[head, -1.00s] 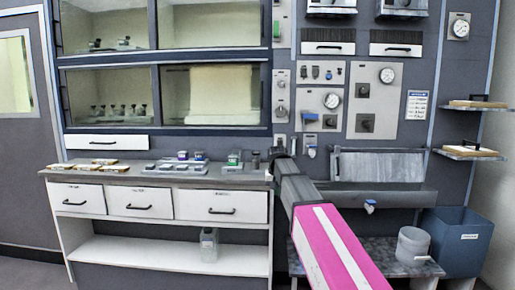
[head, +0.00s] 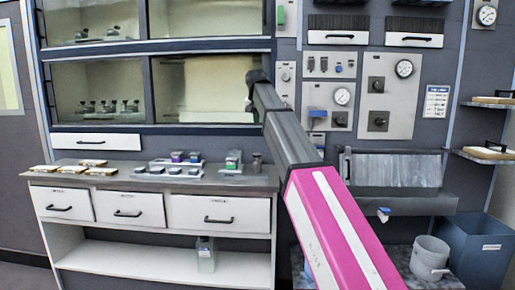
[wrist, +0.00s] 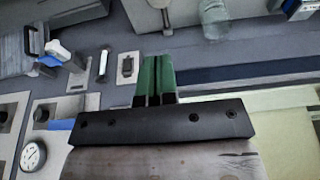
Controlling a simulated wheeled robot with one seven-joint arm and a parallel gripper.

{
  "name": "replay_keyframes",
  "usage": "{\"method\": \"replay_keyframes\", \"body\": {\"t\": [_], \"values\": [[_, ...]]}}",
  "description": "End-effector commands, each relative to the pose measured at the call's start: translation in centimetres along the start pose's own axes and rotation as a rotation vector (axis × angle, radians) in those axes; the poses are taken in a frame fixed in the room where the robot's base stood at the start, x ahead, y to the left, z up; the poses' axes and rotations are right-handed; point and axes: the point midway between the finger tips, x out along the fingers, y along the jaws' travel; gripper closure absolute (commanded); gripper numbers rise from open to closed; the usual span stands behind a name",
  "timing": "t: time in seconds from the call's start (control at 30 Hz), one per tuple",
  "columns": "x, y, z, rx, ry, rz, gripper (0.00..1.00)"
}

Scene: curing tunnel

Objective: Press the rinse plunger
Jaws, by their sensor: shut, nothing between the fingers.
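I cannot tell for certain which fitting is the rinse plunger. A blue-and-white fitting (head: 317,139) hangs on the wall just below the small gauge panel, left of the sink. A similar one shows in the wrist view (wrist: 58,52), at the upper left. A blue handle (head: 317,112) sits on the gauge panel above it. My gripper (wrist: 154,62) shows in the wrist view as two green fingers, shut together and empty, apart from these fittings. In the head view my arm's dark end is in front of the cabinet's right edge; the fingers are hidden there.
A grey sink trough (head: 400,200) with a blue-handled tap (head: 384,214) is at the right. A bucket (head: 430,257) and a blue bin (head: 474,250) stand below. The counter (head: 125,178) at left holds trays and small items. Glass-fronted cabinets (head: 208,84) are above it.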

Motion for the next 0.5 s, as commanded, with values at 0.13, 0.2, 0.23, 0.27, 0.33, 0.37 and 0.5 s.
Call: {"method": "replay_keyframes", "body": {"t": [0.13, 0.2, 0.23, 0.27, 0.33, 0.37, 0.5], "values": [[-0.1, 0.0, 0.0, 0.000, 0.000, 0.000, 1.00], [0.0, 0.0, 0.0, 0.000, 0.000, 0.000, 1.00], [0.0, 0.0, 0.0, 0.000, 0.000, 0.000, 1.00], [0.0, 0.0, 0.0, 0.000, 0.000, 0.000, 1.00], [0.1, 0.0, 0.0, 0.000, 0.000, 0.000, 1.00], [0.2, 0.0, 0.0, 0.000, 0.000, 0.000, 1.00], [1.3, 0.0, 0.0, 0.000, -0.001, 0.000, 1.00]]}}
